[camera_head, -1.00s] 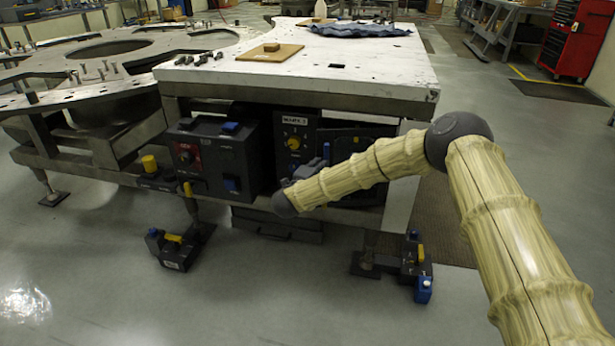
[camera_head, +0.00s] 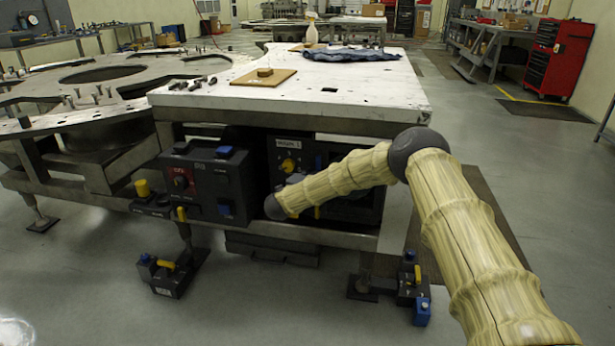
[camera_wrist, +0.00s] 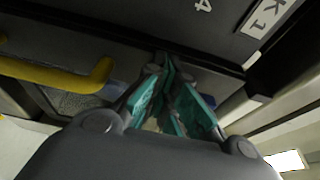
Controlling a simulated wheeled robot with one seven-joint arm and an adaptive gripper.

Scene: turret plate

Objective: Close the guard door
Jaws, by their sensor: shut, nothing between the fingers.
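A dark unit with a white label and a yellow knob (camera_head: 289,165) sits in the recess under the white-topped table, in the head view. My forearm crosses in front of it and hides much of it. I cannot make out a guard door for certain. In the wrist view a dark panel (camera_wrist: 130,25) with a "4" and a label ending in "K 1" fills the top, and a yellow bar handle (camera_wrist: 60,78) is at the left. My gripper (camera_wrist: 168,75) has teal fingers close together, empty, near the panel's lower edge, right of the handle; contact is unclear. It is hidden in the head view.
A dark control box (camera_head: 205,182) with a red-marked dial stands left of the recess. The white table top (camera_head: 365,95) overhangs it. Small foot units (camera_head: 170,278) and (camera_head: 415,285) stand on the floor by the legs. Grey floor in front is open.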

